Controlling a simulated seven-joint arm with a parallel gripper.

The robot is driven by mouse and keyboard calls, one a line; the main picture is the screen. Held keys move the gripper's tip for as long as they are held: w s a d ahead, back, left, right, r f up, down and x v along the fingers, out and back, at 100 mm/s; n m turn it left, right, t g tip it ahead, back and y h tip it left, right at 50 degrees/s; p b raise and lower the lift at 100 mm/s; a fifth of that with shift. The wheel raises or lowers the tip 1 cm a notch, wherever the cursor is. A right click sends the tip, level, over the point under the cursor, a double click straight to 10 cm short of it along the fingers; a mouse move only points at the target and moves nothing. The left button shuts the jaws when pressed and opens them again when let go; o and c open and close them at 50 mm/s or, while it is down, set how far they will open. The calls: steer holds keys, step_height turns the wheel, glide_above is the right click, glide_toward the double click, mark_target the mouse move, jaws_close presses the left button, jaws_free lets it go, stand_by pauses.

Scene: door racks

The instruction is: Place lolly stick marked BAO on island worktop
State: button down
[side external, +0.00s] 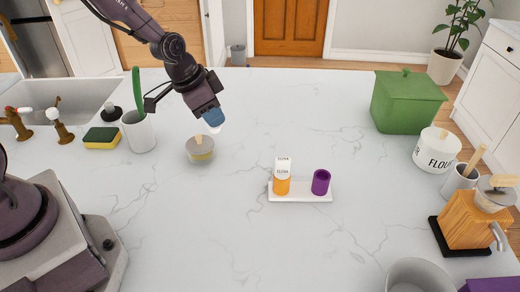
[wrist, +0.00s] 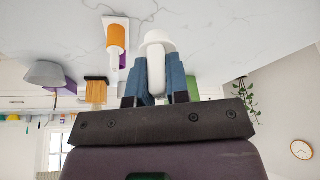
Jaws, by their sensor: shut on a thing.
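The island worktop (side external: 230,235) is white marble.
The cups stand on a white tray (side external: 300,197). A white cup (side external: 138,132) and sponge (side external: 101,138) stand left. A green box (side external: 405,102), flour canister (side external: 432,150) and grinder (side external: 468,222) are right.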

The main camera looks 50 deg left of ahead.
steer(key=shift+s+d+f, duration=0.2)
steer(key=shift+s+f, duration=0.15)
steer(key=shift+f, duration=0.05)
steer(key=w+f, duration=0.3)
steer(key=w, duration=0.1)
steer(key=w+f, duration=0.3)
steer(key=w, duration=0.2)
steer(key=w+f, duration=0.3)
steer(key=w, duration=0.1)
steer(key=shift+w+a+f, duration=0.1)
steer(key=shift+w+a, duration=0.1)
steer(key=shift+w, duration=0.1)
steer(key=shift+w+f, duration=0.15)
steer(key=shift+f, duration=0.75)
steer(key=shift+w+f, duration=0.1)
steer(key=shift+f, duration=0.8)
steer(key=shift+f, duration=0.15)
steer(key=c, duration=1.1)
jaws_free()
